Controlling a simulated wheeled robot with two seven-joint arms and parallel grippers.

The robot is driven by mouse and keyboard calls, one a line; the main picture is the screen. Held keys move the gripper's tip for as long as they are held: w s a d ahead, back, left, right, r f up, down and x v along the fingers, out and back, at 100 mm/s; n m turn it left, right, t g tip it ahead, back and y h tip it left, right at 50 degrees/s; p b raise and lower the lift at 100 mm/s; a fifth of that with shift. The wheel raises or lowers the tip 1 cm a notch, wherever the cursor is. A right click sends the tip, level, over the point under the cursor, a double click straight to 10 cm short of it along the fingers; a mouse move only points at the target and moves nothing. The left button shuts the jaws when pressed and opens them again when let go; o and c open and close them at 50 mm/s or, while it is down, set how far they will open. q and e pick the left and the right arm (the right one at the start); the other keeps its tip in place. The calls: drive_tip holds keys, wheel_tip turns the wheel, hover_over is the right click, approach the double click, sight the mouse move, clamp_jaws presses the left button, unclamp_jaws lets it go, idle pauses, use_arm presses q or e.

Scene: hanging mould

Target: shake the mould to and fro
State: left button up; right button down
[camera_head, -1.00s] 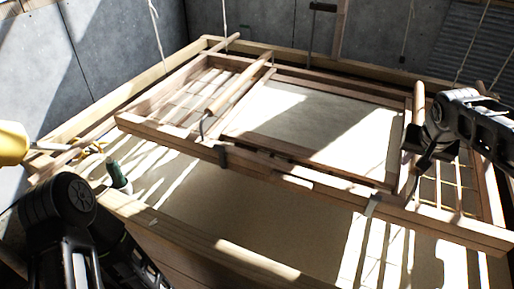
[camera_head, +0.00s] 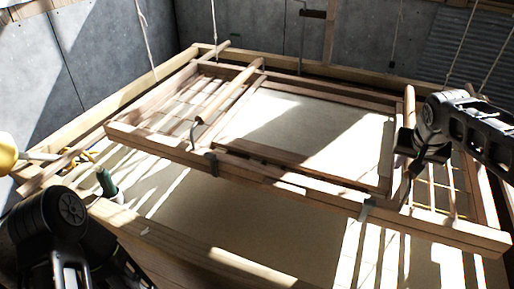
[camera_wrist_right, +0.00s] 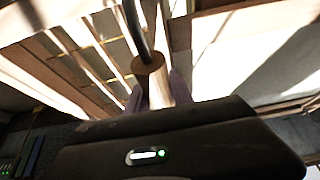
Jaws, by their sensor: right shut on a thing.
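The mould (camera_head: 270,180) is a wooden frame hanging level over a wide wooden vat (camera_head: 175,232). A pale sheet (camera_head: 300,124) shows in its middle opening. A round wooden handle (camera_head: 222,100) lies across its left part, and a similar right handle (camera_head: 409,105) across its right part. My right gripper (camera_head: 408,158) is shut on the near end of the right handle, which also shows in the right wrist view (camera_wrist_right: 149,66). My left arm stands at the lower left of the head view, apart from the mould; its gripper is not visible.
Ropes (camera_head: 145,40) hang from above at the back. A yellow tool (camera_head: 8,152) and a green object (camera_head: 105,183) are at the vat's left side. Grey walls (camera_head: 240,40) close off the left and back. Strong light and shadow stripes cross the vat.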

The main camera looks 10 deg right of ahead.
sight(411, 178)
drive_tip(key=shift+w+d, duration=0.45)
drive_tip(key=shift+w, duration=0.3)
use_arm(q)
drive_tip(key=shift+r, duration=0.35)
use_arm(e)
drive_tip(key=shift+s, duration=0.1)
